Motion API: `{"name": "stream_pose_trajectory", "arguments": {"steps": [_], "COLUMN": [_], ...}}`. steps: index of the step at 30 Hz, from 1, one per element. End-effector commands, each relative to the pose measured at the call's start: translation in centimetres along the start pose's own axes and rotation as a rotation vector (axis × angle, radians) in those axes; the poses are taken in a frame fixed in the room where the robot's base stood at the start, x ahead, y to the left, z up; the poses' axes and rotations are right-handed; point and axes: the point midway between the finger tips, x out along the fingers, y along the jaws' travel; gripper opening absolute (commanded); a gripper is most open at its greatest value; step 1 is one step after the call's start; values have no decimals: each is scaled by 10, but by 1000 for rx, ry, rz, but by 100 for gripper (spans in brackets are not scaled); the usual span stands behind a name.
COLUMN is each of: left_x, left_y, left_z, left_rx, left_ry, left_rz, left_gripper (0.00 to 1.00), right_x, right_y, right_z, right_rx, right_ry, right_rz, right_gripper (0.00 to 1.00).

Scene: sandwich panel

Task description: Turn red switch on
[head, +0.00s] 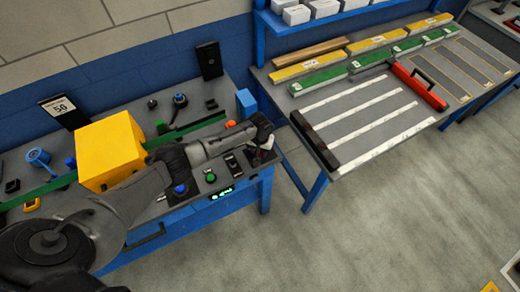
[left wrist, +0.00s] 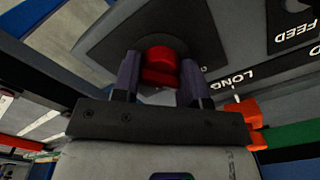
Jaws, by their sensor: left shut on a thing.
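The red switch (left wrist: 160,64) is a round knob on a dark plate and shows in the left wrist view, between the two fingers of my left gripper (left wrist: 160,78). The gripper is shut on the knob, one finger on each side. In the head view my left gripper (head: 264,143) is at the right end of the blue workbench and mostly hides the switch. I cannot tell the switch's setting from these views. My right gripper is not in view.
An orange part (left wrist: 248,115) sits close to my gripper. A second table (head: 355,122) stands to the right.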

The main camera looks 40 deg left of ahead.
Motion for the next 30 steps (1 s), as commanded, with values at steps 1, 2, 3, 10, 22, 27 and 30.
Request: {"name": "stream_pose_trajectory", "arguments": {"steps": [1,2,3,10,22,27,30], "left_x": [0,0,0,-1,-2,-2,-1], "left_y": [0,0,0,0,0,0,1], "left_z": [0,0,0,0,0,0,0], "left_rx": [0,0,0,23,295,457,553], "left_ry": [0,0,0,0,0,0,0], "left_rz": [0,0,0,0,1,1,1], "left_gripper": [23,20,16,16,16,16,16], "right_x": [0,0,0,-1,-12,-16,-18], "right_y": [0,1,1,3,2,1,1], "right_z": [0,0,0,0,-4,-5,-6], "right_rx": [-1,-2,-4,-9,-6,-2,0], "right_ry": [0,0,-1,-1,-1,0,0], "right_rz": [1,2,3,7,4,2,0], "right_gripper": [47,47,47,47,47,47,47]}}
